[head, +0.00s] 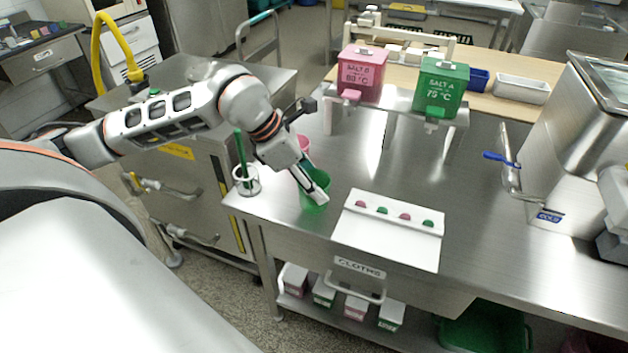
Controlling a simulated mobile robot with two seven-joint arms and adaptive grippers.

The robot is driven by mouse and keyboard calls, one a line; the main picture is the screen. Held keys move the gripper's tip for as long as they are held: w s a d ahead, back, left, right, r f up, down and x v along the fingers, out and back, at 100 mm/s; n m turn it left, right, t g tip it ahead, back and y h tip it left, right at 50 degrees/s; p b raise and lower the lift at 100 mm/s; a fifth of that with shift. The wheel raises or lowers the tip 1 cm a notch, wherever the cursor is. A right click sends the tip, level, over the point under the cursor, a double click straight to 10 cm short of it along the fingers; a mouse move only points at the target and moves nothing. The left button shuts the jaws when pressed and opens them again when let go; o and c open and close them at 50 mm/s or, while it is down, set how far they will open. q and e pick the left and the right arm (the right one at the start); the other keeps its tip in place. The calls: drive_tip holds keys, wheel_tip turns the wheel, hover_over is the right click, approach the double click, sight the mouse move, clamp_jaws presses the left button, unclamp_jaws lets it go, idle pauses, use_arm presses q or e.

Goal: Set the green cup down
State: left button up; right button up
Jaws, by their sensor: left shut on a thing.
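The green cup (313,201) is at the left front part of the steel table (375,172). My left gripper (319,193) is shut on the cup's wall, reaching in from the upper left. The gripper covers part of the cup. I cannot tell whether the cup's base touches the table. A pink cup (303,143) shows partly behind the gripper. My right gripper is not in view.
A white board (388,245) with pink and green pieces lies right of the cup. A clear holder with a green stick (241,158) stands to the left. Pink (362,72) and green (441,88) boxes sit on a raised shelf behind.

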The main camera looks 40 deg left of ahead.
use_arm(q)
drive_tip(key=o, duration=1.3)
drive_tip(key=shift+f, duration=0.15)
drive_tip(key=shift+c, duration=0.2)
drive_tip(key=shift+r, duration=0.35)
drive_tip(key=v, duration=1.1)
drive_tip(key=shift+s+a+r+p, duration=0.15)
drive_tip(key=shift+s+r+p, duration=0.1)
drive_tip(key=shift+p, duration=0.05)
